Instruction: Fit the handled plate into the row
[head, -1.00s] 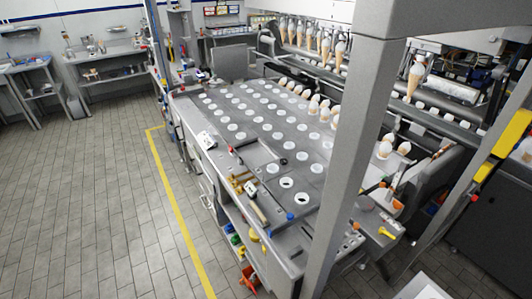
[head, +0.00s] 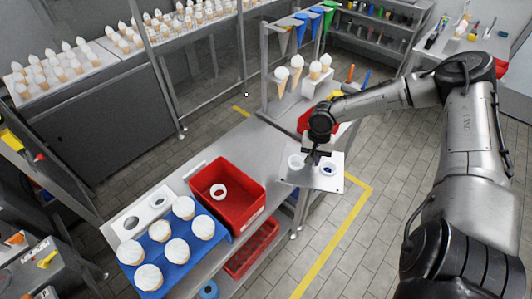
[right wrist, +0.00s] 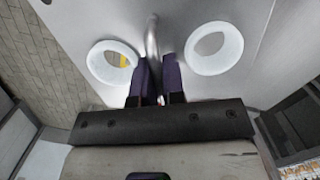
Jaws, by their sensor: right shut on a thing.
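The handled plate (head: 330,180) is a flat light-grey plate with two white rings in it. It is by the right end of the grey workbench in the head view; I cannot tell whether it touches the bench. My right gripper (head: 314,160) is above it, between the rings. In the right wrist view the purple fingers (right wrist: 158,80) are shut on the metal handle (right wrist: 152,40) of the plate (right wrist: 175,20), with one ring (right wrist: 112,62) to the left and one (right wrist: 214,47) to the right. The row of plates on the machine is out of view. My left gripper is not in view.
A red bin (head: 228,193) with a white ring inside stands on the bench. Left of it are a blue tray (head: 208,228) of white-topped items and a white plate with two holes (head: 152,212). A cone stand (head: 268,95) is behind. Bare bench lies between bin and plate.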

